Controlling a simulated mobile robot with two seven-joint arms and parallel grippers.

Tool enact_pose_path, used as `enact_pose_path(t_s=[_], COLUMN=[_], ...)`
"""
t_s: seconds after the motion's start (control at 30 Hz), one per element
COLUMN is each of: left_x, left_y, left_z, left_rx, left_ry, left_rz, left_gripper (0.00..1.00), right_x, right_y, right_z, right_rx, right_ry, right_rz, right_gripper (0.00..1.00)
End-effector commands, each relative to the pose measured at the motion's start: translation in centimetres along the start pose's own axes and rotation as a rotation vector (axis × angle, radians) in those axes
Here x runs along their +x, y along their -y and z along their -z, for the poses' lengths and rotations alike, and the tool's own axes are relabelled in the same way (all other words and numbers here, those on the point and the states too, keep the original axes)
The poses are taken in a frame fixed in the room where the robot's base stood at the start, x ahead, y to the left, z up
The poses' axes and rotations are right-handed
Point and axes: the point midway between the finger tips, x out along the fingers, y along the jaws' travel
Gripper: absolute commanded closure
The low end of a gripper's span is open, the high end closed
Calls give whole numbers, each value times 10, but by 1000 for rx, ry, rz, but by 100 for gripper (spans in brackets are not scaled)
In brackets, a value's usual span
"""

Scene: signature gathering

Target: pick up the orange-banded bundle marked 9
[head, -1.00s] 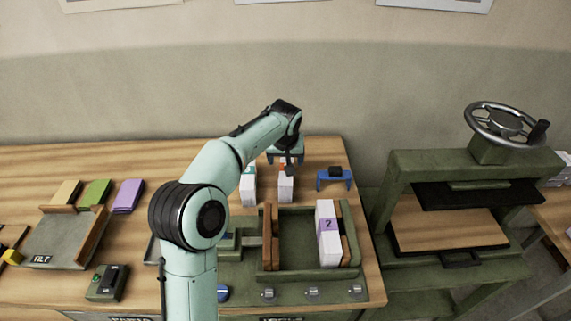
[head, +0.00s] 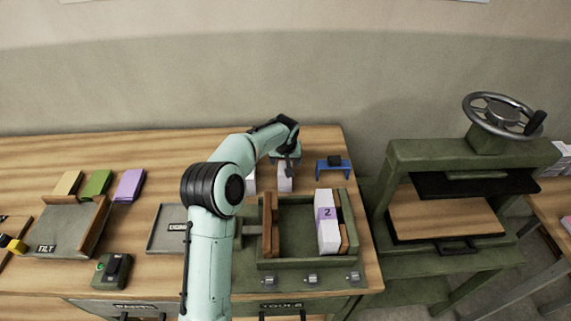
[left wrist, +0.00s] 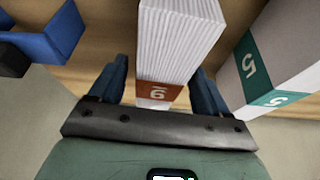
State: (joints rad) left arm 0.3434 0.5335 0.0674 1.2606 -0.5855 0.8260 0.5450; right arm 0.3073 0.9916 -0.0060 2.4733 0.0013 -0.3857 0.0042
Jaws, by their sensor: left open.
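The orange-banded bundle marked 9 (left wrist: 172,50) is a white block of pages with an orange-red band, seen upside down in the left wrist view. In the head view it (head: 285,184) stands at the back of the bench, its top partly hidden by my left gripper (head: 286,158). In the left wrist view my left gripper (left wrist: 160,82) is open, with one dark blue finger on each side of the bundle. I cannot tell whether either finger touches it. My right gripper is not in view.
A teal-banded bundle marked 5 (left wrist: 270,62) stands close beside the right finger. A blue stand (head: 333,169) is to the right. A purple-banded bundle marked 2 (head: 327,222) stands in the green tray (head: 292,263) in front. A green press (head: 400,150) stands further right.

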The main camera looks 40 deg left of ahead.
Motion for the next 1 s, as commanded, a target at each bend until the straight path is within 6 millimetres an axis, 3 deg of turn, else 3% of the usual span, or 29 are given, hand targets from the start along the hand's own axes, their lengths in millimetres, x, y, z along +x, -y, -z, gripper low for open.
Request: enact_pose_path(t_s=[0.13,0.37,0.6,1.0], left_x=[14,15,15,6], left_y=[0,0,0,-1], left_z=[0,0,0,5], left_rx=[1,1,1,0], left_ry=[0,0,0,-6], left_rz=[-1,-1,-1,-2], left_gripper=[23,23,95,95], right_x=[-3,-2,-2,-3], right_y=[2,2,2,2], right_z=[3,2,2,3], right_rx=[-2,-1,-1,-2], right_ry=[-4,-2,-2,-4], right_rz=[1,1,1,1], right_gripper=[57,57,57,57])
